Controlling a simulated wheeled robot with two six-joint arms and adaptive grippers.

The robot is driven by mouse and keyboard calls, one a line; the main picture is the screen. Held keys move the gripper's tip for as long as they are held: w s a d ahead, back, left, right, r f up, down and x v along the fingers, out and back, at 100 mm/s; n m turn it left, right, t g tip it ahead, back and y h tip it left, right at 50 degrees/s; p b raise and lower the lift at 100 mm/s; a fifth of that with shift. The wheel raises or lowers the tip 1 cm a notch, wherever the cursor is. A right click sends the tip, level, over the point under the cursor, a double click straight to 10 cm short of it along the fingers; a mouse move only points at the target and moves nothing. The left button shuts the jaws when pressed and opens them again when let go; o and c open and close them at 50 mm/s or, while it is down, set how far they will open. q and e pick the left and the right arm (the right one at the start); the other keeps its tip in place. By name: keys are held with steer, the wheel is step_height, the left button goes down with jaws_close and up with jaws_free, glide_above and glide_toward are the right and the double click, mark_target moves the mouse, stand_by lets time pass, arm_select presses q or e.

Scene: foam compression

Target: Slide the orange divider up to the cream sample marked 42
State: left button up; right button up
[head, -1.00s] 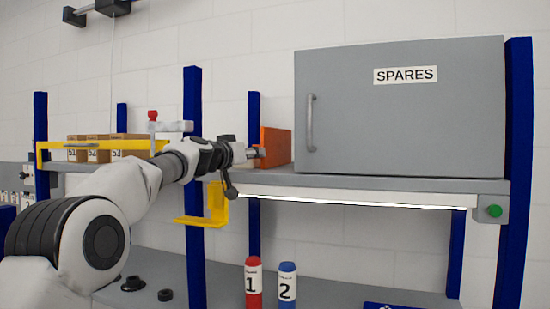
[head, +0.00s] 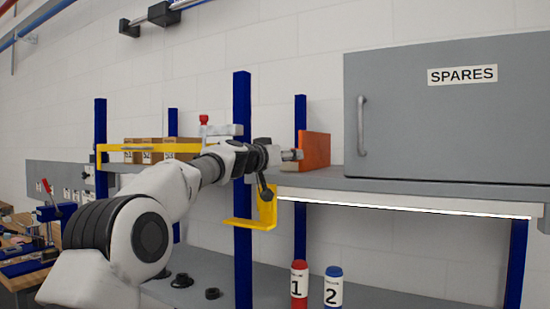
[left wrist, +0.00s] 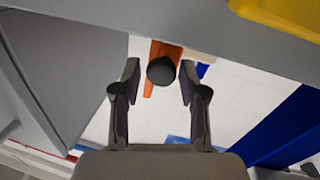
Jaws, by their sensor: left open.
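The orange divider (head: 315,150) stands upright on the shelf, left of the grey cabinet in the head view. My left gripper (head: 296,155) is at its left side, the fingertips close to it or overlapping it in the picture. In the left wrist view my open left gripper (left wrist: 160,72) has a finger on each side of a round black knob (left wrist: 162,70). The orange divider (left wrist: 157,52) shows behind the knob. A small cream edge (left wrist: 201,56) lies beside the divider; no number is readable. My right gripper is not in view.
The grey SPARES cabinet (head: 450,125) fills the shelf right of the divider. A blue post (head: 242,200) and a yellow bracket (head: 262,215) are close to my left arm. Brown boxes (head: 143,152) stand behind a yellow rail (head: 165,148). Red (head: 299,285) and blue (head: 333,287) cylinders stand below.

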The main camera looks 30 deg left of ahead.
arm_select(q)
steer(key=v, duration=1.1)
steer(key=shift+s+r, duration=0.15)
steer(key=shift+s, duration=0.25)
steer(key=shift+w, duration=0.1)
